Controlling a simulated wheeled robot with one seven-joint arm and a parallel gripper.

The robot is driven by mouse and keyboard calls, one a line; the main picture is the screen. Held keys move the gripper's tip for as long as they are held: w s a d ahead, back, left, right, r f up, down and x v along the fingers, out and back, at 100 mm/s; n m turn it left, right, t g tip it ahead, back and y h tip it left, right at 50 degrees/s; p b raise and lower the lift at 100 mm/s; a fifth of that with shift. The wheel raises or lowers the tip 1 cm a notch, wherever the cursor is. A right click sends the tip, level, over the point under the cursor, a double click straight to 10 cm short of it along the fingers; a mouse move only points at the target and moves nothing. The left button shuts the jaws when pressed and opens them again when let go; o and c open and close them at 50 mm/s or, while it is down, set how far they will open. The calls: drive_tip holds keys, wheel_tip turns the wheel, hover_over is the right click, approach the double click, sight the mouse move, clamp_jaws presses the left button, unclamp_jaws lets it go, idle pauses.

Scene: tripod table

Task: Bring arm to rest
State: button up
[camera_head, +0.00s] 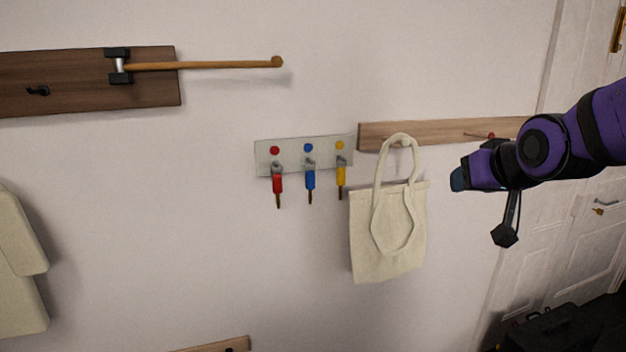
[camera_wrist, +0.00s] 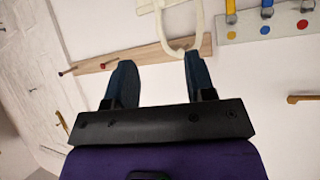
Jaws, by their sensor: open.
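My gripper (camera_head: 458,180) is at the right in the head view, in front of the wall and to the right of the cream tote bag (camera_head: 388,235). In the wrist view its two dark blue fingers (camera_wrist: 160,68) are spread apart, with nothing seen held between them. The bag hangs by its handles from the light wooden rail (camera_head: 450,132). In the wrist view the bag's handle loop (camera_wrist: 182,48) shows beyond the fingertips, and the right finger overlaps it in the picture. The head view shows a gap between gripper and bag. The rest of my arm (camera_head: 560,145) reaches in from the right edge.
A pale key plate (camera_head: 264,158) holds red, blue and yellow keys left of the bag. A dark wooden board (camera_head: 150,90) has a long wooden rod (camera_head: 220,65) sticking out. A cream garment (camera_head: 18,270) hangs far left. A white door (camera_head: 595,205) stands right, above dark items (camera_head: 560,325).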

drive_tip(key=s+d+g, duration=0.2)
drive_tip(key=s+g, duration=0.4)
drive_tip(key=s, duration=1.5)
drive_tip(key=shift+d+f+h, duration=0.25)
drive_tip(key=shift+d+h, duration=0.05)
drive_tip(key=shift+w, duration=0.1)
